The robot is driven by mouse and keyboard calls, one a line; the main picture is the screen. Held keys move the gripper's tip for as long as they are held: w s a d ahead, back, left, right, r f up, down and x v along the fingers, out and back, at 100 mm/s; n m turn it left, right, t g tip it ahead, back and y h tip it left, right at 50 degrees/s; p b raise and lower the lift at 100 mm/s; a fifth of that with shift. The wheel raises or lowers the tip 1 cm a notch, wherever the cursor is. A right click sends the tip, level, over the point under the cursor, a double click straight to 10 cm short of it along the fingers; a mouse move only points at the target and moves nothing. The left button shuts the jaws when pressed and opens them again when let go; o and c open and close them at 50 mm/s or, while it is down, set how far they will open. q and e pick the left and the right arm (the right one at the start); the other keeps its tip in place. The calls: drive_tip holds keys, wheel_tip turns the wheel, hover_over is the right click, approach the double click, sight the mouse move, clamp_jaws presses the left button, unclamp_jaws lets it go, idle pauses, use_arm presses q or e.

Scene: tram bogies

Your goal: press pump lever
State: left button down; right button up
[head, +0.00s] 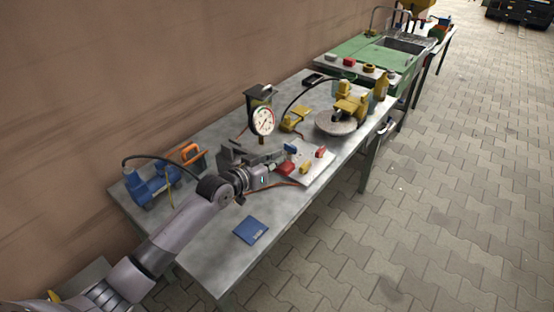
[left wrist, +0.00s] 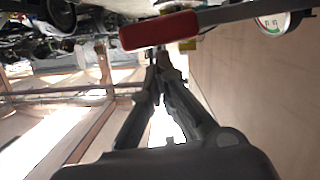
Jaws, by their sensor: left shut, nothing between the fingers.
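The pump lever shows in the left wrist view as a grey rod with a red grip (left wrist: 160,30), lying across the picture just beyond my fingertips. In the head view a red piece (head: 285,169), which looks like this grip, is at the end of my left gripper. My left gripper (head: 277,175) is over the middle of the metal table. In the left wrist view its fingers (left wrist: 160,58) are shut with nothing between them, near the grip's underside; I cannot tell whether they touch it. The pump's body is partly hidden by my arm. My right gripper is not in view.
A dial gauge (head: 262,121) stands behind the gripper. A pale plate with small coloured parts (head: 312,168) lies to its right. A blue vice-like device (head: 150,186) is at the left, a yellow one (head: 350,102) farther back. A blue booklet (head: 250,231) lies nearer.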

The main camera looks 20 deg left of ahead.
use_arm(q)
drive_tip(key=shift+f, duration=0.1)
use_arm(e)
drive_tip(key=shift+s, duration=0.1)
